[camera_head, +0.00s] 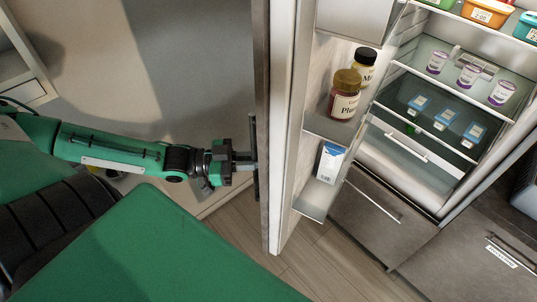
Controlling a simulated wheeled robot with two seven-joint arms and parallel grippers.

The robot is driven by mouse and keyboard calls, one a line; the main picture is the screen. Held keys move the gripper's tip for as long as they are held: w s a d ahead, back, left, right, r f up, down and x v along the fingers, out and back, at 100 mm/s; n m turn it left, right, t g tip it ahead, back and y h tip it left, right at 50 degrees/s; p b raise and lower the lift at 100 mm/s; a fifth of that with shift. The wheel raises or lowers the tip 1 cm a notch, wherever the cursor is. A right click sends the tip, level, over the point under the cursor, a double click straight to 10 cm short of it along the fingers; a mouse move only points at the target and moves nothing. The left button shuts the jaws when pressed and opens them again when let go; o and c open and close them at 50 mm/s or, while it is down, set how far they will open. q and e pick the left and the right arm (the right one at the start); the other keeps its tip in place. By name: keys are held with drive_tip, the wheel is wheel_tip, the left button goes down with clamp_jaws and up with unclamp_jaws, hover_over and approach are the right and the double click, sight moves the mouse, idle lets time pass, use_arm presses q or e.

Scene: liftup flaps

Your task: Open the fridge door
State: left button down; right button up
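The fridge door (283,130) stands open, swung out and seen nearly edge-on, with its inner shelves facing right. The door's dark vertical handle (254,190) is on its left, outer face. My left gripper (246,161) reaches in from the left, with its fingertips at the handle, apparently touching it. I cannot tell whether the fingers are closed around the handle. The fridge interior (415,105) is exposed at the right, with shelves and a drawer. My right gripper is out of view.
Two jars (345,97) and a blue-white carton (329,162) stand on the door shelves. Cups (469,75) and several containers sit inside the fridge. Dark drawers (380,210) lie below. Wooden floor (320,265) shows under the door; a white cabinet (22,65) stands far left.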

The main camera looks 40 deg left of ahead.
use_arm(q)
drive_tip(key=w+a+m+g+h+b, duration=0.1)
drive_tip(key=a+g+b, duration=0.1)
drive_tip(key=a, duration=0.6)
drive_tip(key=w+a+m+g+h+b, duration=0.1)
drive_tip(key=a+b, duration=0.3)
drive_tip(key=a, duration=0.5)
drive_tip(key=shift+w+m+g+h, duration=0.4)
drive_tip(key=shift+m+g, duration=0.4)
drive_tip(key=shift+g, duration=0.1)
drive_tip(key=c, duration=1.6)
unclamp_jaws()
drive_tip(key=shift+d, duration=0.1)
drive_tip(key=shift+o, duration=0.2)
